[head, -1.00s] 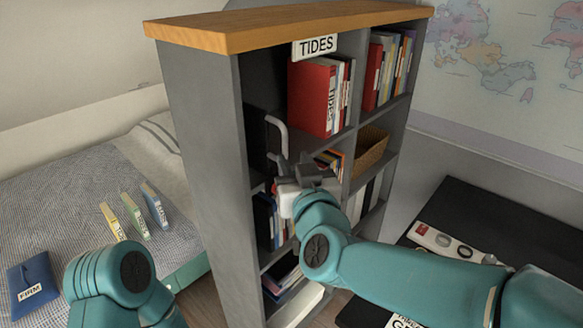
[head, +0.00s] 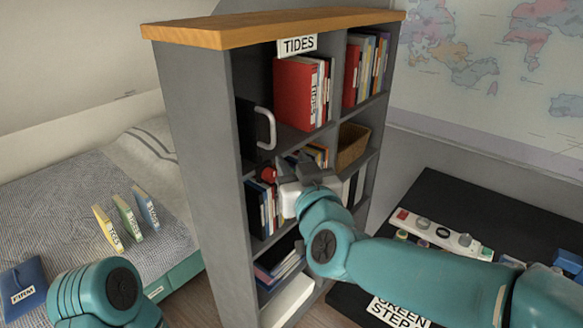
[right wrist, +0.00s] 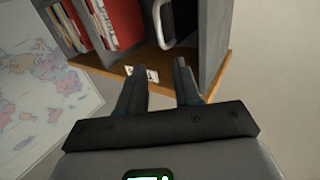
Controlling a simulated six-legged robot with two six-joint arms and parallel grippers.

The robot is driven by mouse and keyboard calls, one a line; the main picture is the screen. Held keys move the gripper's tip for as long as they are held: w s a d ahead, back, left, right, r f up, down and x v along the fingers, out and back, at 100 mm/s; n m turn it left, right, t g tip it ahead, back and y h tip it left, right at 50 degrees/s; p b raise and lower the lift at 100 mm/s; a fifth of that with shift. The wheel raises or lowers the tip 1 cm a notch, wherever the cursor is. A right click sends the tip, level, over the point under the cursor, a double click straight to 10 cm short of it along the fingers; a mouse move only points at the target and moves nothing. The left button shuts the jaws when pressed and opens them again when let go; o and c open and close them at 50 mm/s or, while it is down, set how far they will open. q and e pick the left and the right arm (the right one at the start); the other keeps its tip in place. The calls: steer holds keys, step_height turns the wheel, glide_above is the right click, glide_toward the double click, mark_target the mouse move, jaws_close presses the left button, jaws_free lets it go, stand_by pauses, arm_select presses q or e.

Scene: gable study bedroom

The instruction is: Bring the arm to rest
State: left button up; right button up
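My right arm reaches across from the right in the head view. Its gripper (head: 288,168) is in front of the open side of the grey bookshelf (head: 192,150), at about the middle shelf's height. In the right wrist view the two fingers (right wrist: 158,78) stand apart with nothing between them, and the bookshelf's wooden top edge shows beyond them. Of my left arm only a teal link shows at the lower left of the head view; its gripper is out of view.
A bed (head: 70,225) with upright books is at left. A dark desk (head: 490,215) with small items is at right.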

steer(key=shift+s+d, duration=0.1)
stand_by(0.3)
steer(key=s+d+f+m+g+h, duration=0.1)
steer(key=d+f+g, duration=0.2)
steer(key=f, duration=0.8)
steer(key=s+d+f+m+g+h, duration=0.15)
steer(key=d+f, duration=0.25)
steer(key=f, duration=0.8)
steer(key=s+d+f+g+h, duration=0.1)
steer(key=s+d+f+g, duration=0.15)
steer(key=f, duration=0.85)
steer(key=s+d+f+m+g, duration=0.2)
steer(key=s+d+f+g, duration=0.1)
steer(key=s+f, duration=0.6)
steer(key=s+d+f+m+g, duration=0.2)
steer(key=s+f+g, duration=0.4)
steer(key=s, duration=0.9)
step_height(320, 180, down, 3)
steer(key=shift+s+d+r+y, duration=0.1)
steer(key=shift+s+d+y, duration=0.2)
steer(key=shift+d, duration=0.45)
